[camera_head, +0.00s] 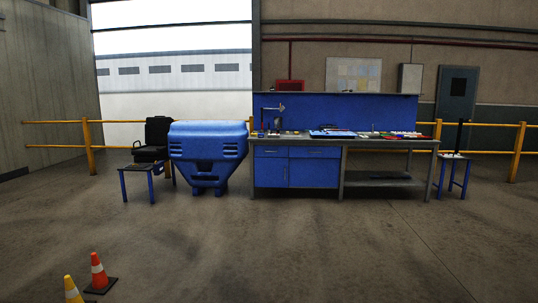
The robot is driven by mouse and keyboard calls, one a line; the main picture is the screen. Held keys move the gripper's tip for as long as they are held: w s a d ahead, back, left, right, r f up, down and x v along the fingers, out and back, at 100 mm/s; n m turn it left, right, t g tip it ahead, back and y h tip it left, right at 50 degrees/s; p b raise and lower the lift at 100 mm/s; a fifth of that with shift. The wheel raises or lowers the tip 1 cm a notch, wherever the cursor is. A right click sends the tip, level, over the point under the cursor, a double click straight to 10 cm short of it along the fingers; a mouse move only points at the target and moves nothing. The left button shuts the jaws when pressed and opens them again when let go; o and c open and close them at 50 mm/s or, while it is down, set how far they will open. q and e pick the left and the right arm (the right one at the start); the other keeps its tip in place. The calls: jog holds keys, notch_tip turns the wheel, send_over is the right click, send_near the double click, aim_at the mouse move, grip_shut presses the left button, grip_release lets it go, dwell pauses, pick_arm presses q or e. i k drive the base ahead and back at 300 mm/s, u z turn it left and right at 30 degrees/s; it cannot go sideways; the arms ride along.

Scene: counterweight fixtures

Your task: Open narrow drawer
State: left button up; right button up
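A blue workbench cabinet (310,174) stands at the middle of the head view, some distance off across the floor. Two drawer fronts sit side by side under its worktop. The left one, the narrow drawer (271,152), is slimmer than the wide drawer (315,153) to its right. Both fronts look flush with the cabinet, so both appear shut. Handles are too small to make out well. Neither of my grippers is in view.
A blue bin-like container (208,150) stands left of the bench. A small stool (137,171) and black chair (156,138) are further left. Another stool (454,157) stands right. Two traffic cones (97,271) (72,290) are at lower left. The floor before the bench is clear.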

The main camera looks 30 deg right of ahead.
aim_at(260, 150)
jog(key=z, duration=0.1)
jog(key=i, duration=0.9)
jog(key=z, duration=0.55)
jog(key=i, duration=2.85)
jog(key=z, duration=0.85)
jog(key=i, duration=3.25)
jog(key=z, duration=0.35)
jog(key=i, duration=2.2)
